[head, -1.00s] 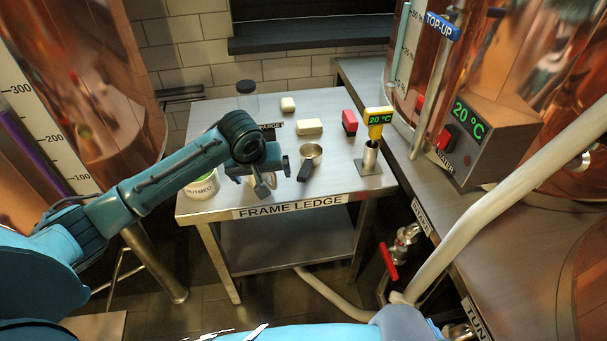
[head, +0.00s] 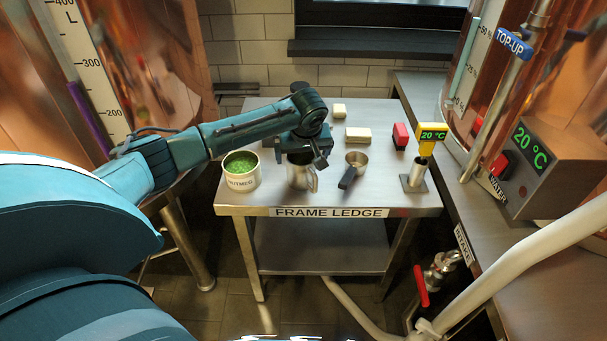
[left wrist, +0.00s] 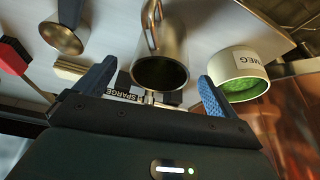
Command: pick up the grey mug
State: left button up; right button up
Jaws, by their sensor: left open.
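The grey mug (head: 300,174) stands upright on the steel table, its handle toward the front right. My left gripper (head: 305,152) is over the mug's back side and hides part of its rim. In the left wrist view the mug (left wrist: 162,68) shows its dark open mouth between the two blue fingers of the left gripper (left wrist: 156,82). These fingers are apart, with the mug not clamped; whether one touches it I cannot tell. My right gripper is not in view.
The table front (head: 270,211) is labelled FRAME LEDGE.

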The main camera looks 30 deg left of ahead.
aim_at(301, 162)
pick_arm(q)
jog(key=x, duration=0.4)
jog(key=shift+a+f, duration=0.1)
jog(key=shift+f, duration=0.15)
jog(key=c, duration=1.1)
